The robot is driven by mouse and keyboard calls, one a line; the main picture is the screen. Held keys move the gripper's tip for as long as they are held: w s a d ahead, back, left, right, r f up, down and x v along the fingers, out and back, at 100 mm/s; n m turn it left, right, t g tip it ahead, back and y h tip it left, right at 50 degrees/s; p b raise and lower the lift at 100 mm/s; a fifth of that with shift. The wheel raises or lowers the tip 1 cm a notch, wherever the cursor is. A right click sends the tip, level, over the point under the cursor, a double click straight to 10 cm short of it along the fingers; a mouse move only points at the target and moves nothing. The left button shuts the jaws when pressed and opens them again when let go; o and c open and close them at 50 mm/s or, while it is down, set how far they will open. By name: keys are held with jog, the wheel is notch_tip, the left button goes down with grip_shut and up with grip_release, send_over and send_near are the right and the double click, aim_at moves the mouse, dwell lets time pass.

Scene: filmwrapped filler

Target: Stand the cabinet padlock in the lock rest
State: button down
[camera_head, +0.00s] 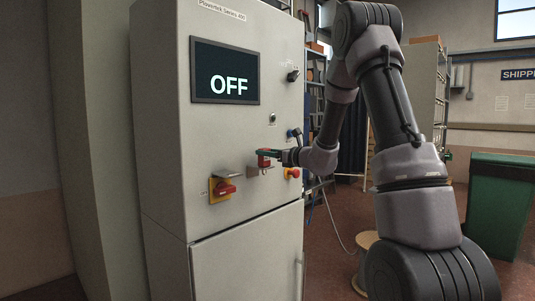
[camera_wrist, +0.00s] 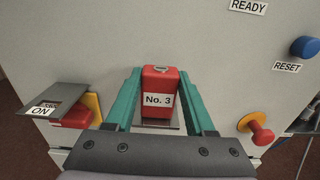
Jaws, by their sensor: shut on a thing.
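The red padlock (camera_wrist: 157,82), with a white "No. 3" label, is between the teal fingers of my gripper (camera_wrist: 160,98) in the wrist view. My gripper is shut on it. In the head view the padlock (camera_head: 263,162) shows small at the cabinet front, in the grip of my gripper (camera_head: 268,153). A small metal ledge, which looks like the lock rest (camera_head: 252,172), juts from the cabinet just below it. A strip of metal (camera_wrist: 158,130) shows under the padlock in the wrist view. I cannot tell whether the padlock touches it.
The grey cabinet (camera_head: 220,130) has a screen (camera_head: 225,72) reading "OFF". A red switch on yellow (camera_head: 222,188), under a metal flap, is to the left. A red mushroom button (camera_head: 292,173) and a blue reset button (camera_wrist: 305,47) are to the right. A green bin (camera_head: 500,205) stands far right.

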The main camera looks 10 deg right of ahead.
jog(key=shift+c, duration=0.9)
grip_release()
jog(key=shift+f, duration=0.1)
jog(key=v, duration=1)
jog(key=s+a+r+n+g+y, duration=0.1)
jog(key=s+a+r+n+g, duration=0.1)
jog(key=s+a+n+g, duration=0.45)
jog(key=s+a+r+n+g, duration=0.2)
jog(key=s+a+n+g, duration=0.15)
jog(key=s+n, duration=0.55)
jog(key=s+d+n+t+h, duration=0.1)
jog(key=s+d+n+h, duration=0.3)
jog(key=s, duration=0.3)
jog(key=s+d+r+n+t+h, duration=0.1)
jog(key=s+d+n+h, duration=0.4)
jog(key=s, duration=0.3)
jog(key=shift+s+t+h, duration=0.15)
jog(key=shift+t+h, duration=0.15)
